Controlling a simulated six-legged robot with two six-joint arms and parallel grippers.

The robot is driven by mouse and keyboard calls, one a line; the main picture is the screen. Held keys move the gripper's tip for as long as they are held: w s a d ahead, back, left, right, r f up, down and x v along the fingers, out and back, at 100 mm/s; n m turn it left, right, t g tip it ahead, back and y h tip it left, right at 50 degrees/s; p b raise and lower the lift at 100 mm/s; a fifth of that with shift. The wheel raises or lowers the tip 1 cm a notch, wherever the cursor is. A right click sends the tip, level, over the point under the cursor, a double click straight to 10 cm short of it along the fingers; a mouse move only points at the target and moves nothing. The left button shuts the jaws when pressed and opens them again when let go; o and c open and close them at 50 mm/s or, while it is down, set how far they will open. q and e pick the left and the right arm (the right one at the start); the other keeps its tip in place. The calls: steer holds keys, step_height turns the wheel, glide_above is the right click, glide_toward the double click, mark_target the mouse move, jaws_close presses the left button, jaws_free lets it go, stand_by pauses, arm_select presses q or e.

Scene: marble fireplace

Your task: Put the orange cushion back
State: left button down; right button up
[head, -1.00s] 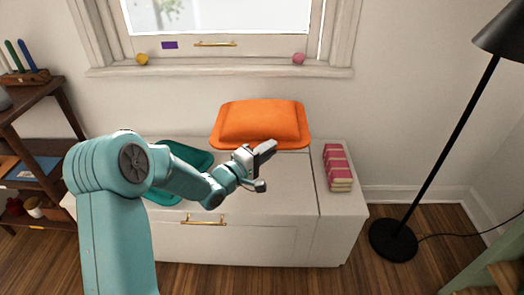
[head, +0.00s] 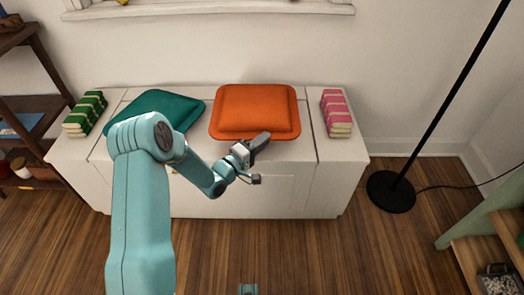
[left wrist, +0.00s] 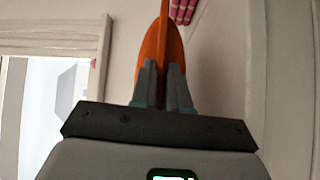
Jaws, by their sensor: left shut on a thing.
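The orange cushion (head: 255,108) is over the white bench, between the teal cushion (head: 160,108) and the pink striped stack. My left gripper (head: 262,143) is at the cushion's near edge and shut on it. In the left wrist view both fingers (left wrist: 163,85) pinch the orange cushion (left wrist: 162,45), which shows edge-on. I cannot tell whether its underside rests on the bench top.
The white bench (head: 280,190) stands against the wall under the window. A green striped stack (head: 85,114) is at its left end, the pink striped stack (head: 337,113) at its right. A black floor lamp (head: 392,192) stands on the right.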

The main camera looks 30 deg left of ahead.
arm_select(q)
steer(key=shift+f+b, duration=0.6)
steer(key=shift+f, duration=1.25)
steer(key=c, duration=1.1)
jaws_free()
